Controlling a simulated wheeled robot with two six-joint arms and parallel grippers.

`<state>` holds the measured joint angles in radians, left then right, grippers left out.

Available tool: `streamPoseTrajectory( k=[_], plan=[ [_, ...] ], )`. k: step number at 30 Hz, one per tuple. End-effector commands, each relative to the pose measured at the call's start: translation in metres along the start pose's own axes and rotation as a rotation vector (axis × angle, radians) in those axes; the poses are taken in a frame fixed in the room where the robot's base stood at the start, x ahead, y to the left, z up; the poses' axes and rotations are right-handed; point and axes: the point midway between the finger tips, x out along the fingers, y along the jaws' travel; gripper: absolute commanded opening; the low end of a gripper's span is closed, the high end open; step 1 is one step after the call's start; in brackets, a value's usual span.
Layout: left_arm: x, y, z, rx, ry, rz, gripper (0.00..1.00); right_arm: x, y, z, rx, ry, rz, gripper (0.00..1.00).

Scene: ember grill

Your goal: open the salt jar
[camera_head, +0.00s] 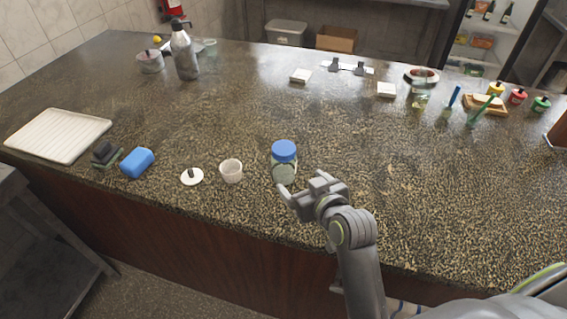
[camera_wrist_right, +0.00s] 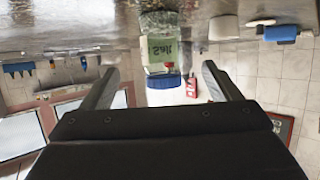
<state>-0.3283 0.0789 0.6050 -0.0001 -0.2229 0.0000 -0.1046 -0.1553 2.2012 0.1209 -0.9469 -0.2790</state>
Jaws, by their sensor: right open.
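The salt jar (camera_head: 284,166) is a clear jar with a blue lid (camera_head: 284,149), upright near the front edge of the counter. The lid is on it. My right gripper (camera_head: 296,188) is at the jar's near right side, low by its body. In the right wrist view, which is upside down, the jar (camera_wrist_right: 160,48) with its "Salt" label shows beyond and between the two open fingers (camera_wrist_right: 158,85), its blue lid (camera_wrist_right: 164,81) pointing down. No grip on the jar shows. My left gripper is not in view.
A small white cup (camera_head: 231,171) and a white round lid with a dark knob (camera_head: 192,177) stand left of the jar. A blue block (camera_head: 137,163) and white tray (camera_head: 59,135) lie farther left.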

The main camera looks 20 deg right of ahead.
Motion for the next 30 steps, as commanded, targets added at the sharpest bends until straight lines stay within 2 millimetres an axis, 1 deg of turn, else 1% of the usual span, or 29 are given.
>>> streamPoseTrajectory(
  k=[2,7,10,13,20,26,30],
  plan=[
    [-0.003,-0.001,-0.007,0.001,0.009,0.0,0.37,0.013,0.0,-0.002,-0.002,-0.001,-0.001,0.83],
    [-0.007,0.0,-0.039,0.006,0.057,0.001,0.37,0.038,0.0,-0.002,-0.001,-0.001,-0.001,0.83],
    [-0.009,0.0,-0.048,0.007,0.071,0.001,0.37,0.05,0.0,-0.001,-0.002,-0.002,0.0,0.83],
    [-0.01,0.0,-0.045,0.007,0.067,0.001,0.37,0.056,0.0,-0.001,-0.001,-0.001,0.0,0.83],
    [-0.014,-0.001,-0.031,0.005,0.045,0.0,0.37,0.067,-0.001,-0.003,0.0,-0.001,0.0,0.83],
    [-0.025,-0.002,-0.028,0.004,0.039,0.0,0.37,0.089,-0.002,-0.008,-0.002,-0.001,-0.001,0.83],
    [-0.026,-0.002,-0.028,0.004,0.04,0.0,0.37,0.104,-0.002,-0.006,0.0,-0.002,0.0,0.83]
  ],
)
